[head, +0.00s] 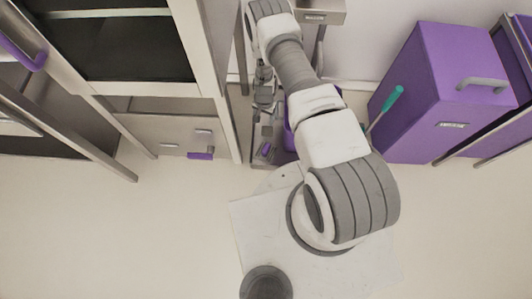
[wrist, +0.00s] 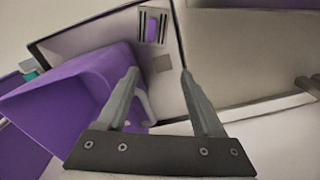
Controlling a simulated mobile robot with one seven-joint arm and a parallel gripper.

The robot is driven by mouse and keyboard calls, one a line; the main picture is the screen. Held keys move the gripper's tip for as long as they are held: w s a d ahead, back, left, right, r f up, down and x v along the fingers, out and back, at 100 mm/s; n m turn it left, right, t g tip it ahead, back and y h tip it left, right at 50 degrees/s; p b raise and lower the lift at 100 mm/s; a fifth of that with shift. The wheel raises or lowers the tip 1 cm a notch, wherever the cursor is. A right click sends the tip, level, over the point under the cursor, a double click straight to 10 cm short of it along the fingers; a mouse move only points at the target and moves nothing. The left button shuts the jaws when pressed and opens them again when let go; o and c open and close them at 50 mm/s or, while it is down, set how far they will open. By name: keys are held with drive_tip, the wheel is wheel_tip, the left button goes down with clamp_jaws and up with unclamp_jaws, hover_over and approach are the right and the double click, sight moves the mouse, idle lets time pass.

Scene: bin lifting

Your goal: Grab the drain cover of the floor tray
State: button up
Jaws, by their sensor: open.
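The drain cover (wrist: 153,26) is a small slatted plate with a purple middle, at the far end of the floor tray (wrist: 105,33) in the wrist view. In the head view the drain cover (head: 266,150) is a small purple-marked patch near the front of the narrow tray (head: 258,164). My gripper (wrist: 160,75) is open and empty, its two fingers apart. The drain cover lies beyond the fingertips, not between them. In the head view my arm hides part of the tray, and the gripper is hard to make out there.
A purple bin (wrist: 75,95) with a pale handle stands in the tray, close left of my fingers; it is mostly hidden in the head view. Cabinets (head: 170,120) stand left. A large purple box (head: 435,90) and a teal-handled tool (head: 391,99) are right. Floor in front is clear.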

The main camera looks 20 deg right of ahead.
hover_over(266, 148)
wheel_tip(266, 148, down, 5)
drive_tip(key=f+b, duration=0.5)
drive_tip(key=f, duration=0.6)
drive_tip(key=shift+w+f, duration=0.1)
drive_tip(key=shift+w, duration=0.1)
drive_tip(key=shift+s+f+b, duration=0.15)
drive_tip(key=shift+f+b, duration=1.6)
drive_tip(key=shift+f, duration=1.25)
clamp_jaws()
drive_tip(key=shift+r, duration=0.1)
